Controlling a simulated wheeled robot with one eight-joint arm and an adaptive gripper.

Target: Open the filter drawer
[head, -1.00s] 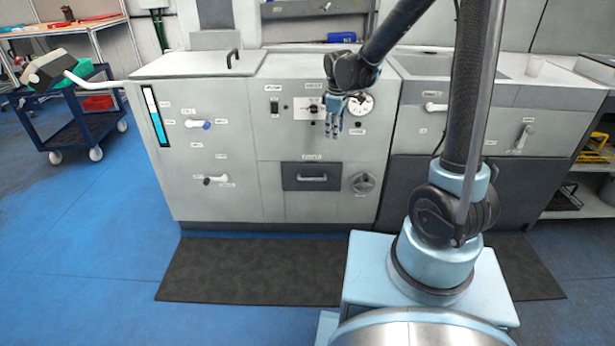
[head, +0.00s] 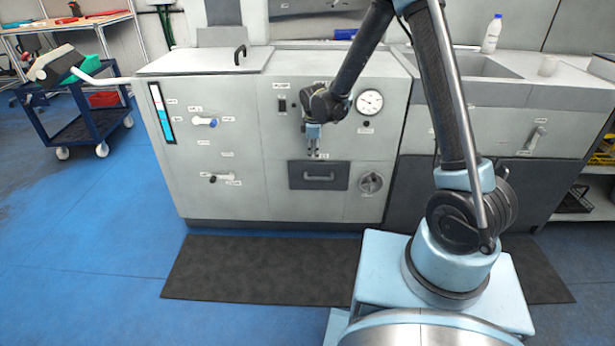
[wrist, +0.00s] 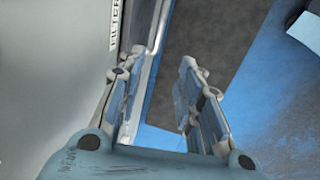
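The filter drawer (head: 318,175) is a dark grey panel with a pale horizontal handle (head: 319,177), low on the front of the light grey machine. It looks shut, flush with the front. My gripper (head: 313,153) points down just above the drawer, near its top edge. In the wrist view my gripper (wrist: 158,105) has its two fingers spread apart, with nothing between them. A light metal bar, perhaps the handle (wrist: 158,28), shows beyond the fingers.
A round knob (head: 371,182) is right of the drawer and a gauge (head: 369,102) is above it. White-handled valves (head: 205,122) are on the left panel. A dark mat (head: 265,270) lies on the blue floor before the machine. A blue cart (head: 75,130) stands at left.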

